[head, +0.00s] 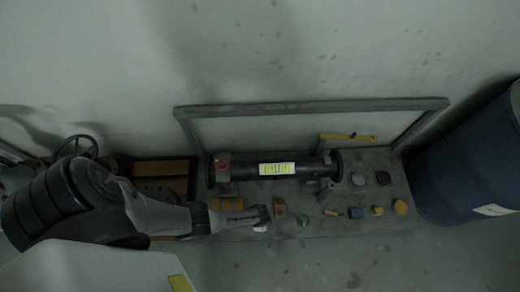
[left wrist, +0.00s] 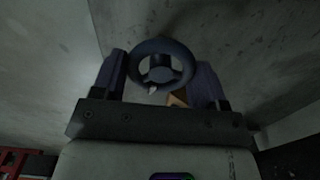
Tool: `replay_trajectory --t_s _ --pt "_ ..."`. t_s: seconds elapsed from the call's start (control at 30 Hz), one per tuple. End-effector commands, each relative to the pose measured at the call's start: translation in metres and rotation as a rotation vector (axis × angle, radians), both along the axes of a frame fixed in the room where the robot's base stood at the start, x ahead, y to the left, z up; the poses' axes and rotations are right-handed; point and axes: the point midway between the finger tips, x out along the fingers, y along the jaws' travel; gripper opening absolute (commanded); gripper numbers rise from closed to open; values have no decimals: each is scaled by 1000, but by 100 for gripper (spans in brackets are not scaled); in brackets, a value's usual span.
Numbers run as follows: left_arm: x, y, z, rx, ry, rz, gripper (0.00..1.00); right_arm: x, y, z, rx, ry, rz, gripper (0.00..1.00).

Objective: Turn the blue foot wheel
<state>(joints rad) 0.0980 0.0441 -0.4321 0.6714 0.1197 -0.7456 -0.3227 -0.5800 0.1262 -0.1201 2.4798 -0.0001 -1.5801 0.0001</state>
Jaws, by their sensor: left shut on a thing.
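The blue foot wheel (left wrist: 162,48) shows in the left wrist view as a dark blue ring with spokes and a hub. It sits between the two fingers of my left gripper (left wrist: 160,72), which is shut on its rim. In the head view my left arm reaches in from the left, and the gripper (head: 262,216) is low over the front of the grey bench. I cannot make out the wheel in the head view. My right gripper is in neither view.
A dark pipe with a yellow label (head: 277,169) lies along the bench (head: 375,222). Several small parts, including a yellow one (head: 400,207), stand right of the gripper. A blue barrel (head: 470,155) stands at the far right. A dark handwheel (head: 76,148) is at the left.

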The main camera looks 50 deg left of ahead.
Motion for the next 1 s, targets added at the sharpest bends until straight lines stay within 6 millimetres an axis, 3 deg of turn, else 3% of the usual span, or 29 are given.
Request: replay_trajectory --t_s 0.3,0.33,0.6,0.87,1.0 --pt "-1 1 -1 1 1 1 43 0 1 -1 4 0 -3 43" --pt "-1 1 -1 1 1 1 69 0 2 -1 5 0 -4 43" --pt "0 0 -1 0 0 0 92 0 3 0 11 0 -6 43" --pt "0 0 2 0 0 0 92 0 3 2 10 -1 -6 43" --pt "0 0 15 0 0 0 92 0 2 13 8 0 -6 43"
